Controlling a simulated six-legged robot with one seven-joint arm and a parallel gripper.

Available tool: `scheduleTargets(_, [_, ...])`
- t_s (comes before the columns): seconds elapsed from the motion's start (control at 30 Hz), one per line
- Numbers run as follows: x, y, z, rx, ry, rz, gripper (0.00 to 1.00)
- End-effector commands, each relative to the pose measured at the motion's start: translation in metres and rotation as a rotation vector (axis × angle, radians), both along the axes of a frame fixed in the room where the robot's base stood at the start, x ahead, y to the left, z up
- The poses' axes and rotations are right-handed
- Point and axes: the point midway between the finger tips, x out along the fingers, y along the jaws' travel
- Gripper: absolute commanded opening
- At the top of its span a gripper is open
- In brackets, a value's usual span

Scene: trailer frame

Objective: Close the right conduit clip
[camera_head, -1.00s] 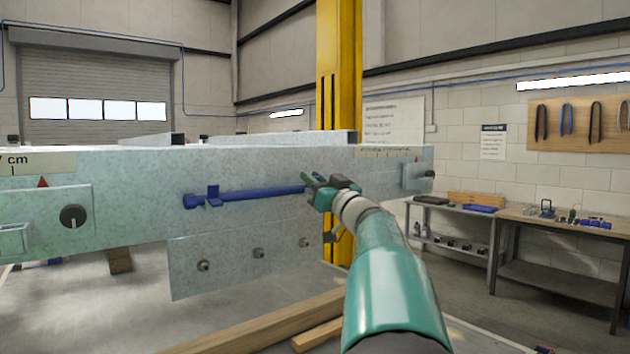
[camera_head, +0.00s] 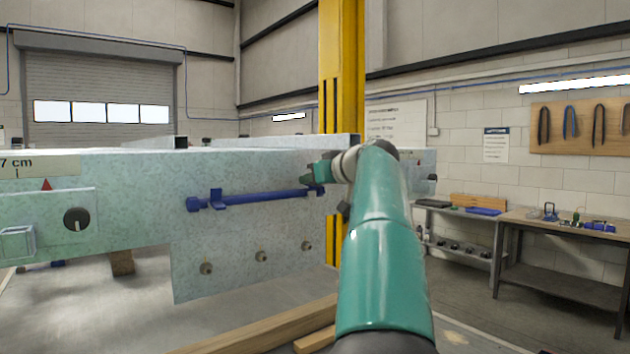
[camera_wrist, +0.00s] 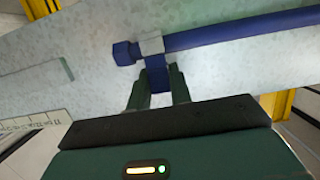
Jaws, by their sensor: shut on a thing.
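A blue conduit (camera_head: 262,197) runs across the pale metal beam; it also shows in the wrist view (camera_wrist: 240,33). The right conduit clip is at its right end in the head view, mostly hidden by my gripper (camera_head: 314,178). In the wrist view a grey bracket (camera_wrist: 151,44) sits at the conduit, with the clip's blue flap (camera_wrist: 158,72) below it in the picture. My gripper (camera_wrist: 159,88) has its dark green fingers on either side of this flap and is shut on it. Whether the clip is latched cannot be told. The left clip (camera_head: 217,198) has its blue flap sticking up.
The beam (camera_head: 120,190) carries a black knob (camera_head: 77,219) at left. A plate below the conduit has several bolts (camera_head: 261,257). A yellow column (camera_head: 342,80) stands behind. Wooden bars (camera_head: 255,328) lie below. A workbench (camera_head: 570,238) stands at right.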

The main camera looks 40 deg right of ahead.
Motion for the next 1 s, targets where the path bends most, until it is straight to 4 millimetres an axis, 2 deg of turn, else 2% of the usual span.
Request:
scheduleTargets(0.47, [0.0051, -0.0013, 0.0019, 0.016, 0.178, -0.001, 0.0])
scheduleTargets(1.0, [0.0057, -0.001, 0.0021, 0.022, 0.208, -0.002, 0.0])
